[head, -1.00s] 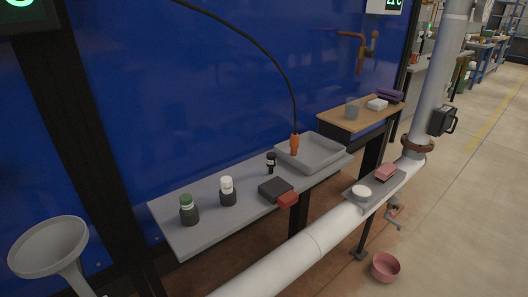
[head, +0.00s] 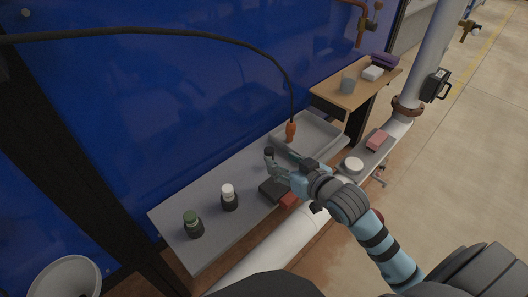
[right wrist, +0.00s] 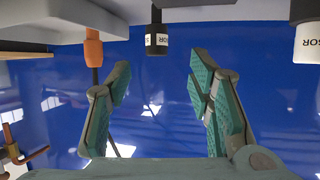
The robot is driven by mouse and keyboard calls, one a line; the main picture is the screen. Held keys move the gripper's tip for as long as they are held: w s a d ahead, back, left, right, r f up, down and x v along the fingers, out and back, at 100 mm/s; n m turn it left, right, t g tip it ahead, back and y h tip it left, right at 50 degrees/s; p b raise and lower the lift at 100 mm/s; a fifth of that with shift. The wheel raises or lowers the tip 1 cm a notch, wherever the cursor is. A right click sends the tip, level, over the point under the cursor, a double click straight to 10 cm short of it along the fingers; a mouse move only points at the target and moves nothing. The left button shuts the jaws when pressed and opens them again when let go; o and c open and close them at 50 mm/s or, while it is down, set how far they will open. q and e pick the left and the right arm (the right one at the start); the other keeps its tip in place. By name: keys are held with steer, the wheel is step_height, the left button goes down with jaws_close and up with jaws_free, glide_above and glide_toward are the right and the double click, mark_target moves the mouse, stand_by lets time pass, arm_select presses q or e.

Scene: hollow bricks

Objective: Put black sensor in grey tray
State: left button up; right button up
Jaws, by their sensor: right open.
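The black sensor (head: 268,152), a small dark cylinder with a pale label, stands upright on the grey bench, just left of the grey tray (head: 322,137). In the right wrist view, which is upside down, the sensor (right wrist: 156,38) hangs from the top, its label partly readable. My right gripper (head: 280,163) is close to the sensor on its near side; in the wrist view the spread fingers (right wrist: 160,65) point toward it, with empty space between them. I cannot tell the exact distance. My left gripper is not in view.
A white-capped sensor (head: 229,197) and a green-capped one (head: 194,224) stand to the left on the bench. A dark box with a red end (head: 271,191) lies near the front edge, partly behind my arm. An orange connector (head: 291,132) hangs on a cable at the tray's edge.

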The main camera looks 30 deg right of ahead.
mark_target(272, 153)
steer(key=x, duration=0.1)
steer(key=b+x, duration=0.1)
steer(key=x, duration=0.1)
steer(key=shift+w+d+f, duration=0.15)
steer(key=shift+w+d, duration=0.05)
steer(key=b+x, duration=0.1)
steer(key=x, duration=0.4)
steer(key=shift+w+b, duration=0.4)
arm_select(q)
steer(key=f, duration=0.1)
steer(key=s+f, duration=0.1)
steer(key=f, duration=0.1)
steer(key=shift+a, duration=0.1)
arm_select(e)
steer(key=shift+s, duration=0.1)
steer(key=shift+c, duration=0.3)
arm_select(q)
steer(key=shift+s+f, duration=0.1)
arm_select(e)
jaws_close()
